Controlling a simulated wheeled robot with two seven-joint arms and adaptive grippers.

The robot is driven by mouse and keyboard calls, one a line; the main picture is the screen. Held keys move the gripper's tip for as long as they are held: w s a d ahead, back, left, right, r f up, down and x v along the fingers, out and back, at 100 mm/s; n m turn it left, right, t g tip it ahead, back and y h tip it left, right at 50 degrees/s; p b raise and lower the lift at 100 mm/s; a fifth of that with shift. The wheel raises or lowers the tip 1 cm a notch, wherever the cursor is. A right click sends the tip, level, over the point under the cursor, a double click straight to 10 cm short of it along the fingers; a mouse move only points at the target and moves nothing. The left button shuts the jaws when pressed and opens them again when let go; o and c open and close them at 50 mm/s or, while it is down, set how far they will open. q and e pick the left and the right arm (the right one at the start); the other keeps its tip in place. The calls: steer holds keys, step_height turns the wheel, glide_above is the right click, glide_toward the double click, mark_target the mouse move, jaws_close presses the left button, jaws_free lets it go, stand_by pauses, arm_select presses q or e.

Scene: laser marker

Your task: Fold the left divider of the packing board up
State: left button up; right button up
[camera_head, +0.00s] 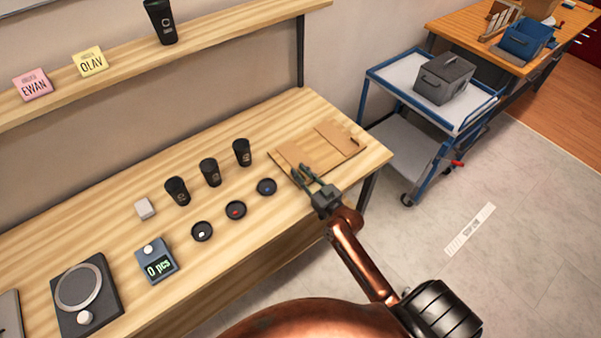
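The packing board (314,151) is a flat brown board on the right end of the wooden table. A lighter brown panel (338,138) lies on its right part, apparently flat. My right gripper (306,172) is at the front left edge of the board, over its left part, with its two fingers apart. The left divider cannot be clearly made out from the board; the gripper partly covers that area. I cannot tell whether the fingers touch the board. My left gripper is not in view.
Several black cups (211,172) and round black lids (236,209) stand left of the board. A counter display (157,262) and a dark round-plated device (85,297) sit farther left. A shelf (120,60) hangs above. A blue cart (398,84) stands right of the table.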

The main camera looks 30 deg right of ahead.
steer(key=shift+c, duration=0.7)
jaws_close()
